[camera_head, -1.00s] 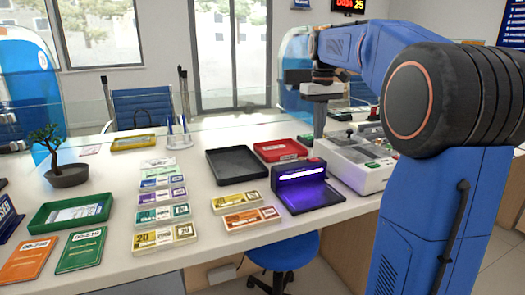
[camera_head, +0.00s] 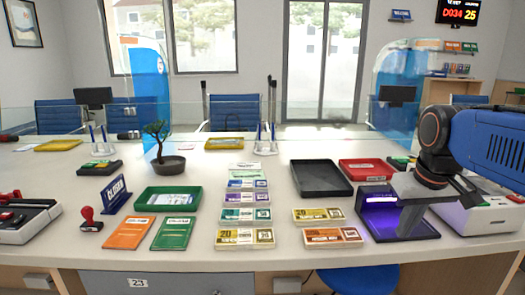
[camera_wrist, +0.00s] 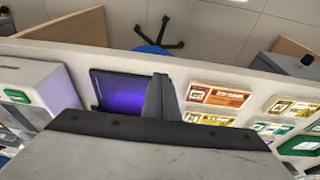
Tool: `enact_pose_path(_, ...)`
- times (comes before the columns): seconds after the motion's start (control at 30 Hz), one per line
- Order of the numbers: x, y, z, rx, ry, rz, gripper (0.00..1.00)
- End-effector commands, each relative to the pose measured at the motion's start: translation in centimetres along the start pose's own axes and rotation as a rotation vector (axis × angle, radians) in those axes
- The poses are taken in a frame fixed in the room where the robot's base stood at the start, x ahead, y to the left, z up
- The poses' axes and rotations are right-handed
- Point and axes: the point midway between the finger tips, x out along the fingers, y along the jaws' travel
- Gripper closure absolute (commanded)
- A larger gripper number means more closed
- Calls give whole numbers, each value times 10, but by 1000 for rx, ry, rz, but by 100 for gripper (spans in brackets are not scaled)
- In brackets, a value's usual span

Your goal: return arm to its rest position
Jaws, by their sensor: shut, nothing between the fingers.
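My gripper (camera_head: 408,225) hangs at the right of the head view, pointing down in front of the purple-lit detector (camera_head: 378,218). Its grey fingers are together and hold nothing. In the wrist view the fingers (camera_wrist: 160,92) show as one narrow grey wedge, beside the dark detector (camera_wrist: 112,90) with its purple glow. I cannot tell how high the fingertips are above the counter. My blue arm reaches in from the right edge and hides part of the white machine (camera_head: 478,216).
On the counter (camera_head: 300,248) are banknote bundles (camera_head: 245,238), an empty black tray (camera_head: 320,178), a red tray (camera_head: 368,169), a green tray (camera_head: 150,207) and a small potted tree (camera_head: 168,164). A glass screen runs behind. A blue stool (camera_head: 358,278) stands in front.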

Motion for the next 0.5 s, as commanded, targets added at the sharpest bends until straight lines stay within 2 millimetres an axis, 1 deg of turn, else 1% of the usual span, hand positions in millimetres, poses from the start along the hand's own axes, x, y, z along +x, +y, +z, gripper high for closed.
enact_pose_path(0.03,7,-6,17,-1,17,-1,100)
enact_pose_path(0.2,34,-23,67,4,74,-9,100)
enact_pose_path(0.3,51,-30,93,8,104,-14,100)
enact_pose_path(0.4,66,-36,113,12,129,-20,100)
enact_pose_path(0.5,77,-39,127,14,144,-24,100)
